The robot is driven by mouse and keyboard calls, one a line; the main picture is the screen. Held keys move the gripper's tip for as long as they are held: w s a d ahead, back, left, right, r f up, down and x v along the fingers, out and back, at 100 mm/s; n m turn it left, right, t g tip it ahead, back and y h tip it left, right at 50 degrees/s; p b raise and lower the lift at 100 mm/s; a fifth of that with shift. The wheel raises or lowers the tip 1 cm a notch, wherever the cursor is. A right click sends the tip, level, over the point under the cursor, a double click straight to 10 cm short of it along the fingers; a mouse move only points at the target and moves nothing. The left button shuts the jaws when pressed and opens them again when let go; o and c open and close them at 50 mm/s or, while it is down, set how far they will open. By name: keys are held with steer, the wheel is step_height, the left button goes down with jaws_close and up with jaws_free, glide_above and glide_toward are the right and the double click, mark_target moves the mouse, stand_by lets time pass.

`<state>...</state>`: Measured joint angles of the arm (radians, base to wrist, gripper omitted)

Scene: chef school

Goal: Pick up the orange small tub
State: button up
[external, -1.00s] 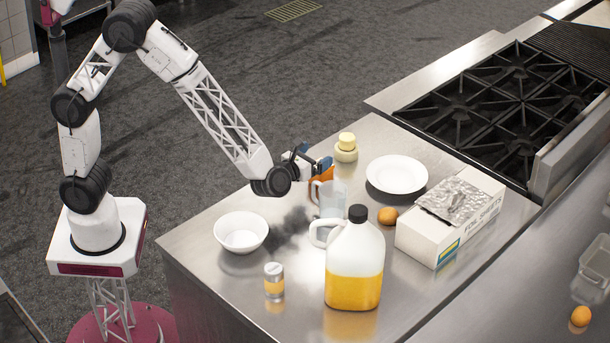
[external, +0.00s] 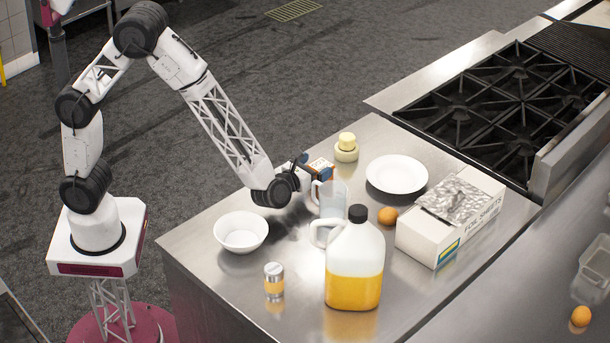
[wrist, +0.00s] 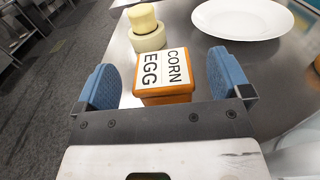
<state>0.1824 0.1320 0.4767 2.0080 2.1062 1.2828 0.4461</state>
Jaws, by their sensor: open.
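The orange small tub (wrist: 165,98) has a white lid label reading "CORN EGG" in the wrist view. It sits upright on the steel counter, between the two blue fingers of my gripper (wrist: 168,85). The fingers are apart, with a gap showing on the tub's left and a smaller one on its right. In the external view my gripper (external: 312,167) is low at the counter's far left edge, and only part of the tub (external: 320,167) shows behind the clear jug and beside the fingers.
A clear jug (external: 328,200) stands close in front of my gripper. A cream-coloured stacked container (external: 346,148) is just beyond the tub, and a white plate (external: 397,175) is to its right. A white bowl (external: 241,232), juice bottle (external: 353,270) and foil box (external: 450,225) stand nearer.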

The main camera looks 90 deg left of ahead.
mark_target(321, 165)
step_height(321, 165, down, 2)
steer(key=shift+f, duration=0.15)
steer(key=shift+w+a+f, duration=0.1)
steer(key=shift+w+f, duration=0.05)
steer(key=shift+f, duration=0.2)
steer(key=shift+x, duration=1.35)
steer(key=shift+r, duration=0.1)
steer(key=shift+c, duration=0.4)
steer(key=c, duration=1)
steer(key=shift+r, duration=0.1)
steer(key=shift+c, duration=0.2)
steer(key=shift+r, duration=0.8)
step_height(321, 165, up, 2)
steer(key=shift+r, duration=0.1)
steer(key=s, duration=1.6)
steer(key=shift+d+r, duration=0.35)
steer(key=shift+r, duration=0.15)
